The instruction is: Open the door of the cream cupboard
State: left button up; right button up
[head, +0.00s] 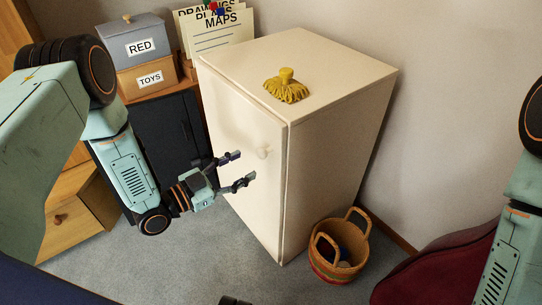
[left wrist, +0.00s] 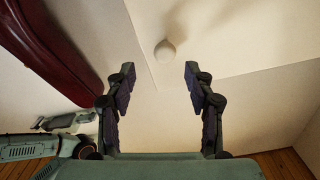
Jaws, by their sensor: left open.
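The cream cupboard (head: 340,150) stands in the middle, its door (head: 245,140) on the left-facing front. The door looks closed. A round cream knob (head: 264,151) sits near the door's right edge, in its upper half. My left gripper (head: 240,168) is open and empty in front of the door, a little left of and below the knob, apart from it. In the left wrist view the knob (left wrist: 165,50) shows beyond and between the open fingertips (left wrist: 159,78). Part of my right arm shows at the right edge of the head view; its gripper is not clearly visible.
A yellow brush-like thing (head: 286,87) lies on the cupboard top. A woven basket (head: 338,249) stands on the floor to its right, near dark red furniture (head: 440,270). A dark cabinet (head: 168,140) with labelled boxes (head: 138,42) stands behind at left. Grey carpet is clear before the door.

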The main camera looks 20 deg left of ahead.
aim_at(258, 155)
pick_arm(q)
jog(key=shift+w, duration=0.4)
jog(key=b+x, duration=0.2)
jog(key=x, duration=0.3)
jog(key=shift+w+d, duration=0.1)
jog(key=shift+w, duration=0.1)
jog(key=shift+w+d, duration=0.25)
jog(key=shift+w, duration=0.35)
jog(key=shift+d, duration=0.15)
jog(key=shift+c, duration=0.2)
jog(key=c, duration=0.3)
grip_shut()
